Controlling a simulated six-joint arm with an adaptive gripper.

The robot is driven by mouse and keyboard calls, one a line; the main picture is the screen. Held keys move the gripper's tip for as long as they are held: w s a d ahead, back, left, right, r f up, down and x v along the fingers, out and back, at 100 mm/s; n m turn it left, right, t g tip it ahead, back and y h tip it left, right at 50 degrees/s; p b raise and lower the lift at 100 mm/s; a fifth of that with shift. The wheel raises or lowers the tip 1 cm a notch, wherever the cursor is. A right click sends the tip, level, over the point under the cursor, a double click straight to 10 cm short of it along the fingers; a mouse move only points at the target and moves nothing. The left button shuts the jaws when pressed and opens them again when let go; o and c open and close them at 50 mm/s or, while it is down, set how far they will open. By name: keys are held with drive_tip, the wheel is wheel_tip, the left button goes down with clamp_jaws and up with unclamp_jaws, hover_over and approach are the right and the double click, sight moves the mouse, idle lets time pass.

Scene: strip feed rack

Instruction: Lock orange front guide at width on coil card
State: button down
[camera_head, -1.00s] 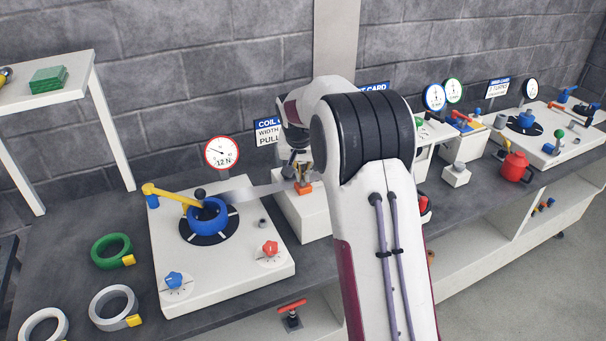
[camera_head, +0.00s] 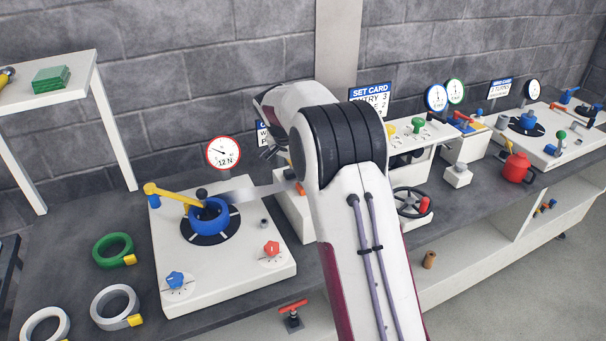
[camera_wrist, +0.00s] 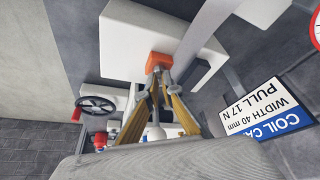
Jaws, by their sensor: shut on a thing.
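The orange front guide (camera_wrist: 158,62) sits against the white block (camera_wrist: 130,30) in the wrist view. My gripper (camera_wrist: 158,78) has its tan fingers drawn together at the guide, shut on it; the exact contact is partly hidden by the fingertips. In the head view only a sliver of the orange guide (camera_head: 300,188) shows beside my arm, which hides the fingertips. The coil card (camera_wrist: 265,112) appears rotated in the wrist view and reads width 40 mm, pull 17 N. It is mostly hidden in the head view.
A grey strip (camera_head: 255,193) runs from the blue coil hub (camera_head: 208,215) toward the white block. The round dial (camera_head: 222,153) is labelled 12 N. A handwheel (camera_head: 411,203) and a set card (camera_head: 371,98) stand to the right. Tape rolls lie at left.

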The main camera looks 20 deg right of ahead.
drive_tip(key=shift+f, duration=0.15)
idle(0.4)
drive_tip(key=c, duration=2.2)
unclamp_jaws()
drive_tip(key=shift+c, duration=0.2)
drive_tip(key=shift+n, duration=0.6)
drive_tip(key=shift+n+t+y, duration=0.3)
drive_tip(key=shift+n+t, duration=0.1)
drive_tip(key=shift+n, duration=0.2)
drive_tip(key=shift+s+d, duration=0.1)
drive_tip(key=shift+s+d+n+t+y, duration=0.1)
drive_tip(key=shift+n+t+y, duration=0.25)
drive_tip(key=shift+n, duration=0.85)
drive_tip(key=shift+d+n+t+y, duration=0.15)
drive_tip(key=shift+n+y, duration=0.3)
drive_tip(key=shift+n, duration=0.75)
